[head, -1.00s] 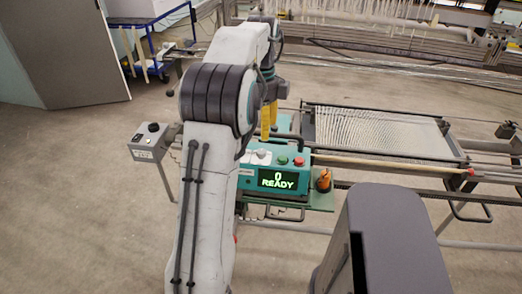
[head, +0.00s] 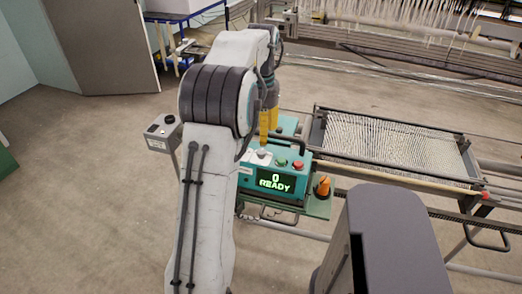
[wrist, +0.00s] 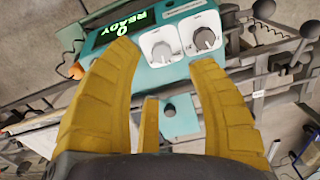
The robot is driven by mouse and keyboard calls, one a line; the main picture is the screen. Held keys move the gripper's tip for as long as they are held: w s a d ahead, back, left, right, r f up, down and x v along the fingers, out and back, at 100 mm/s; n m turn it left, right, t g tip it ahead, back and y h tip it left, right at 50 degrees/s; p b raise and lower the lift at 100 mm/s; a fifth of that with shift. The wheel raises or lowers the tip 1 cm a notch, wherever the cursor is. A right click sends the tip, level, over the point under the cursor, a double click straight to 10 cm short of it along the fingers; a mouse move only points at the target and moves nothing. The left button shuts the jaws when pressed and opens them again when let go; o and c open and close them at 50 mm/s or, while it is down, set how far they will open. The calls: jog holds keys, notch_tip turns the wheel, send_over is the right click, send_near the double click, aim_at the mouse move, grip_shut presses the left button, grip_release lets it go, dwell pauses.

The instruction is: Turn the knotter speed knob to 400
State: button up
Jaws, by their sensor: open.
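The teal knotter box (head: 289,168) shows a lit display (head: 274,183) reading 0 and READY. In the wrist view, the box (wrist: 176,82) has two grey knobs on white dials, a left knob (wrist: 161,49) and a right knob (wrist: 205,39). Their labels are too small to read, so I cannot tell which one is the speed knob. My gripper (wrist: 166,56) has yellow fingers spread apart and holds nothing; the two knobs show between and just past the fingertips. In the head view my gripper (head: 268,128) points down above the box's back left, where my arm partly hides the box.
A grey control box (head: 162,133) stands on a post at left. The warp frame (head: 395,143) extends right. The floor at left is clear.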

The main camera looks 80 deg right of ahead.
aim_at(261, 151)
jog(key=n, duration=0.4)
jog(key=shift+n, duration=0.3)
jog(key=n, duration=0.6)
jog(key=shift+d, duration=0.15)
jog(key=n, duration=0.5)
jog(key=shift+d+n, duration=0.1)
jog(key=shift+n, duration=0.2)
jog(key=n, duration=0.3)
jog(key=shift+f, duration=0.15)
jog(key=shift+n, duration=0.4)
jog(key=shift+f+b, duration=0.45)
jog(key=shift+f, duration=3.15)
jog(key=shift+c, duration=0.3)
grip_shut()
